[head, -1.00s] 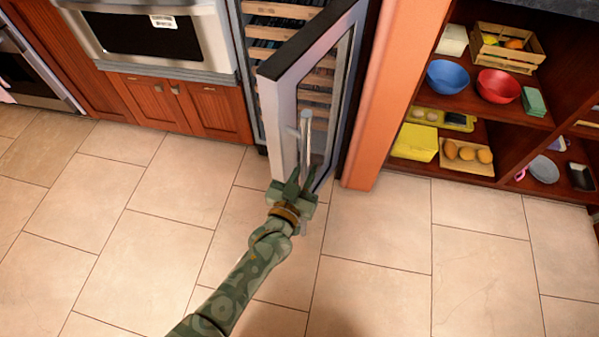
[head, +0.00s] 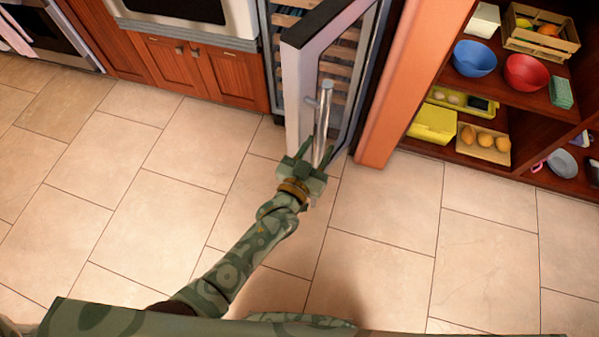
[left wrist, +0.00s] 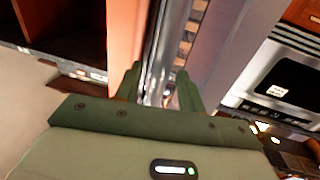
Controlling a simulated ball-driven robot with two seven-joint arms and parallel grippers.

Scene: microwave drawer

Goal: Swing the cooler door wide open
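The cooler door (head: 300,100) stands partly open, swung out from the cooler (head: 292,22) front. Its silver bar handle (head: 325,108) is upright on the door's outer face. My left gripper (head: 318,152) is at the lower end of the handle, with its fingers spread on either side of the bar. In the left wrist view the handle (left wrist: 158,62) runs between the two fingers (left wrist: 160,88), with gaps showing beside it. I cannot tell whether either finger touches it. My right gripper is not in view.
An orange-brown wood post (head: 402,85) stands just right of the door. Open shelves with a blue bowl (head: 474,58), red bowl (head: 525,72) and yellow box (head: 432,124) lie further right. An oven (head: 180,12) is at the left. The tiled floor (head: 150,215) is clear.

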